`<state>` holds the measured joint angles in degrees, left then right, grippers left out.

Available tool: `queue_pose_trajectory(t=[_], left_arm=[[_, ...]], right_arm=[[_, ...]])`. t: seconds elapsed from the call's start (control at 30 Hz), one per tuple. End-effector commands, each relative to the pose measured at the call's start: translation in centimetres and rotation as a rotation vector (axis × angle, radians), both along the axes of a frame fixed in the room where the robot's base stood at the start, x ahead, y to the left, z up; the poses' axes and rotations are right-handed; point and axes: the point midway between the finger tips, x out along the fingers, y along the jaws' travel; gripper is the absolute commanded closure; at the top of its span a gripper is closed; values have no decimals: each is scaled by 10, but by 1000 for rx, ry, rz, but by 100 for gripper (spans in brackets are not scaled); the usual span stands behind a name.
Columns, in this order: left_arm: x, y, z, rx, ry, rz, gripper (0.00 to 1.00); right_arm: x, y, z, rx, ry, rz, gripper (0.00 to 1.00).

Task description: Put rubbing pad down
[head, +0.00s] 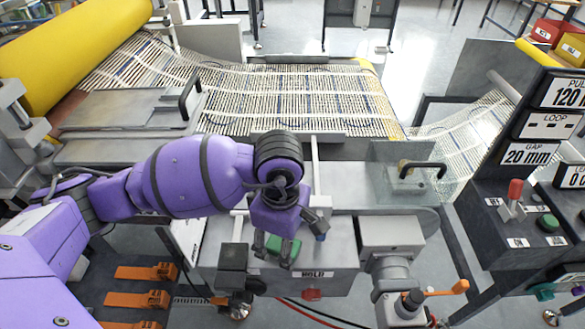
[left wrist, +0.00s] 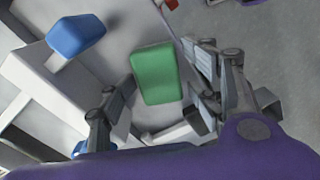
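A green block, which I take for the rubbing pad (left wrist: 155,72), lies on a grey surface in the left wrist view. In the head view its green top (head: 285,251) shows partly behind my fingers, above the HOLD label. My left gripper (head: 276,247) points down over it. In the left wrist view the fingers of my left gripper (left wrist: 160,82) are spread, one on each side of the green block. They look close to its edges; whether they touch it is hard to tell. My right gripper is not in view.
The striped mesh (head: 300,95) runs behind. A clear plate with a black handle (head: 422,168) stands to the right.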

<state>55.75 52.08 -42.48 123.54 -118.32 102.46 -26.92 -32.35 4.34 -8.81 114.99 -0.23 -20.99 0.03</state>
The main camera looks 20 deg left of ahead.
Motion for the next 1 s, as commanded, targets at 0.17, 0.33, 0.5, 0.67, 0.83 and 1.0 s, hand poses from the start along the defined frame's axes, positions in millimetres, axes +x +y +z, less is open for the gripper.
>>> queue_pose_trajectory(t=[0.17, 0.33, 0.5, 0.67, 0.83, 1.0], left_arm=[[3, 0, 43, 0, -10, -2, 43], [3, -1, 79, 0, -11, -3, 43], [3, -1, 102, -1, -10, -1, 43], [2, -1, 110, 0, -7, -2, 43], [2, -1, 111, 0, -7, -1, 43], [2, -1, 111, 0, -8, -1, 43]], right_arm=[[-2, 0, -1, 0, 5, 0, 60], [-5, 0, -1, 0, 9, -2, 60], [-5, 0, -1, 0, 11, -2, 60], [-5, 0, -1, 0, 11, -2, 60], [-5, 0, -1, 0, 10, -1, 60], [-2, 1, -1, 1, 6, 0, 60]])
